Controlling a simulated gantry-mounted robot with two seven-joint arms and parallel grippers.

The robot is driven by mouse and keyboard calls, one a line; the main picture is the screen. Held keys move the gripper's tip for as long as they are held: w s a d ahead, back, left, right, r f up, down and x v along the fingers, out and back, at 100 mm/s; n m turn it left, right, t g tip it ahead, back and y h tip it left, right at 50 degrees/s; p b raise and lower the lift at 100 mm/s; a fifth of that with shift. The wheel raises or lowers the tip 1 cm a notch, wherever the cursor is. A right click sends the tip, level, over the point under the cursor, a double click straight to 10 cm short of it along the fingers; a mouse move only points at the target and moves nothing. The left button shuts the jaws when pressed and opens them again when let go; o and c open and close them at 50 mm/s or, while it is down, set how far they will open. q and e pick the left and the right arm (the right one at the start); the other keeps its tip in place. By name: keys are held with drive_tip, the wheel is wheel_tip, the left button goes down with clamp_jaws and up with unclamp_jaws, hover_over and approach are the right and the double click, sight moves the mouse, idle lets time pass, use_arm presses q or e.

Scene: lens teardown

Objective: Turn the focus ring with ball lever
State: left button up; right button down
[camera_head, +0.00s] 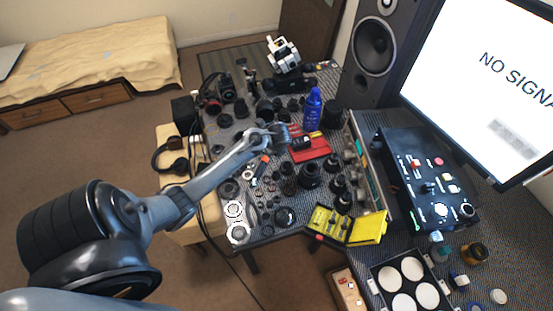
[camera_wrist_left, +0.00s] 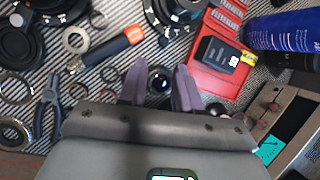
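My left gripper (camera_head: 287,137) reaches in from the left over the middle of the crowded bench. In the left wrist view its two purple-grey fingers (camera_wrist_left: 160,70) stand apart. A small dark glossy round piece (camera_wrist_left: 160,81), ball-like or lens-like, shows between them; I cannot tell whether they touch it. A black ringed lens part (camera_wrist_left: 168,12) is partly cut off at the top of that view. Several black lens barrels stand on the bench, one of them the larger barrel (camera_head: 309,175) right of the arm. I cannot make out which one carries the focus ring. My right gripper is not in view.
A yellow case (camera_head: 368,228) lies open at the bench's front. Little bench space is free.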

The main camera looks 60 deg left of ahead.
sight(276, 155)
use_arm(q)
drive_tip(key=b+x, duration=0.1)
drive_tip(key=x, duration=0.2)
drive_tip(key=b+x, duration=0.1)
drive_tip(key=x, duration=0.3)
drive_tip(key=b+x, duration=0.1)
drive_tip(key=x, duration=0.2)
drive_tip(key=shift+w+f, duration=0.3)
clamp_jaws()
drive_tip(key=shift+a, duration=0.1)
